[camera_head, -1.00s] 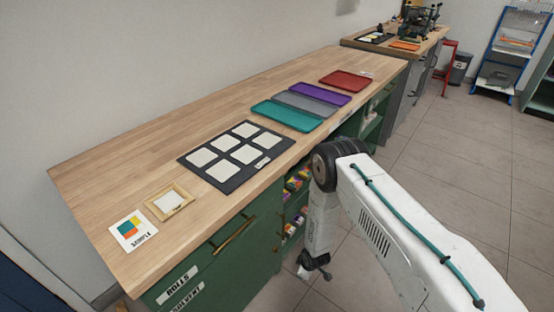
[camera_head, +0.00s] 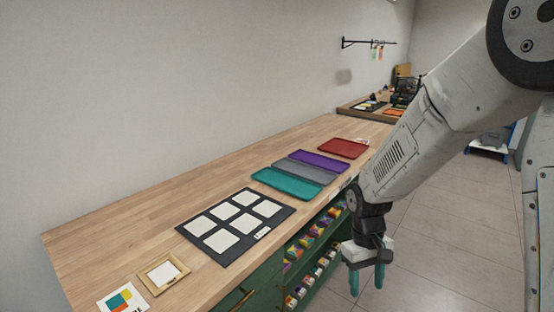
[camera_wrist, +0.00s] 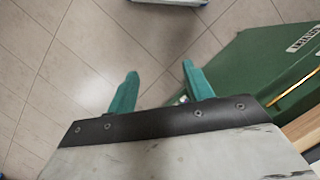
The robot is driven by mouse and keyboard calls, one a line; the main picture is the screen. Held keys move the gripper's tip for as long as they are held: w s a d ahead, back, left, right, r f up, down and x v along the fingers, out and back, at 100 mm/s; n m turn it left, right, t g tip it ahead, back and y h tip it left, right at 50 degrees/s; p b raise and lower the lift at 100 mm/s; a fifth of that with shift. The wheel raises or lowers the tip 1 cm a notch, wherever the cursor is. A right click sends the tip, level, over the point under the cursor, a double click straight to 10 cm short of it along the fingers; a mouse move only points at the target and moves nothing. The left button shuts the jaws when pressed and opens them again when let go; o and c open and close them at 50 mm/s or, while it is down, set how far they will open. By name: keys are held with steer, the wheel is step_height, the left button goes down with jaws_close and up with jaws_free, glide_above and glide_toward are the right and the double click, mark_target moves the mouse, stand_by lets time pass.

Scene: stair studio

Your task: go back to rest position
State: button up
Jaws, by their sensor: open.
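My gripper (camera_head: 367,280) hangs in front of the counter's open shelves in the head view, with its fingers pointing down. My gripper is open and empty. It touches nothing that I can see.
The wooden counter (camera_head: 130,210) bears a black mat (camera_head: 188,227) with white squares, a teal tray (camera_head: 286,184), a grey tray (camera_head: 305,172), a purple tray (camera_head: 320,161) and a red tray (camera_head: 343,148). A small wooden frame (camera_head: 150,287) and a sample card (camera_head: 103,307) lie at the near end. Tiled floor (camera_head: 440,240) is clear at right.

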steer(key=s+d+r+m+t, duration=0.1)
steer(key=s+d+r+t, duration=0.1)
steer(key=s+r, duration=0.8)
steer(key=s+d+r+m+t, duration=0.2)
steer(key=s+d+r, duration=0.1)
steer(key=s+r, duration=0.7)
steer(key=shift+s+d+r+t+y, duration=0.2)
steer(key=shift+r+t+y, duration=0.15)
steer(key=shift+r, duration=0.45)
